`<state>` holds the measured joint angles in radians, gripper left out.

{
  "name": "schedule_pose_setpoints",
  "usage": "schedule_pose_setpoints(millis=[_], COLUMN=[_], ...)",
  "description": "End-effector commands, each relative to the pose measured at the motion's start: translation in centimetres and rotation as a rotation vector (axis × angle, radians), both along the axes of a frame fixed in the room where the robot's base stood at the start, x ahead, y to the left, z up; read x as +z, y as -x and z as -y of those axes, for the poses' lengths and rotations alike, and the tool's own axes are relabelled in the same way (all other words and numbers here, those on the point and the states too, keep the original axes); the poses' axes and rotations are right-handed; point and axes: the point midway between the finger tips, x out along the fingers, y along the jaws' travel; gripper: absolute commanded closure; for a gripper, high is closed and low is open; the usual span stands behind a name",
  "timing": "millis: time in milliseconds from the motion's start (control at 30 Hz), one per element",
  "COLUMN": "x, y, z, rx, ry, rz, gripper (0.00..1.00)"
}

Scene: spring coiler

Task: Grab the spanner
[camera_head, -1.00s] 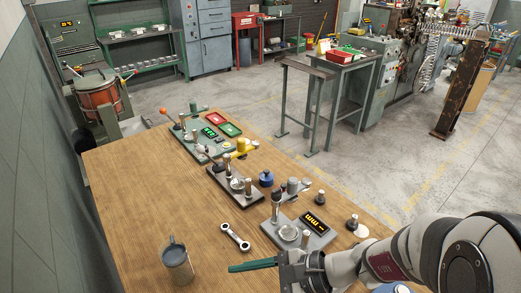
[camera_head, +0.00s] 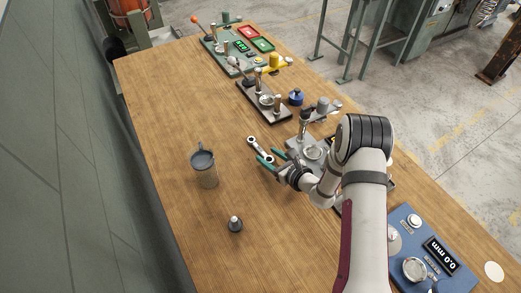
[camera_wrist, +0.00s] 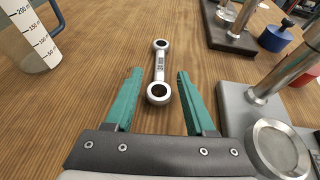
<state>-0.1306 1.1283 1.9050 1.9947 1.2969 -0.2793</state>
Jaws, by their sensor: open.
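The spanner (camera_head: 260,150) is a small silver tool with a ring at each end, lying flat on the wooden table. In the wrist view the spanner (camera_wrist: 160,72) lies ahead of my gripper, its near ring close to the gap between the fingertips. My gripper (camera_head: 268,161) has green fingers, spread apart and empty. In the wrist view my gripper (camera_wrist: 158,75) points along the spanner's length, with one finger on each side of its line. Contact with the spanner is not visible.
A measuring jug (camera_head: 204,170) stands left of the spanner, and a small dark weight (camera_head: 235,224) nearer. A grey instrument base (camera_wrist: 245,110) stands close to my gripper's right. A blue gauge (camera_head: 430,262) sits at lower right.

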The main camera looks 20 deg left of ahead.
Motion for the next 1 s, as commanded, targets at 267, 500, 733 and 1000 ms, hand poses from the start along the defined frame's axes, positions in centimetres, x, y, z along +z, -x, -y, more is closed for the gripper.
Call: schedule_pose_setpoints(millis=[267, 500, 733, 1000], x=[-0.79, -0.76, -0.79, -0.83], y=[-1.22, -1.19, -1.16, -1.13], z=[-1.46, -1.43, -1.40, -1.39], rx=[0.001, 0.001, 0.001, 0.001], ry=[0.001, 0.001, 0.001, 0.002], rz=[-0.001, -0.001, -0.002, -0.002], gripper=[0.45, 0.74, 1.00, 1.00])
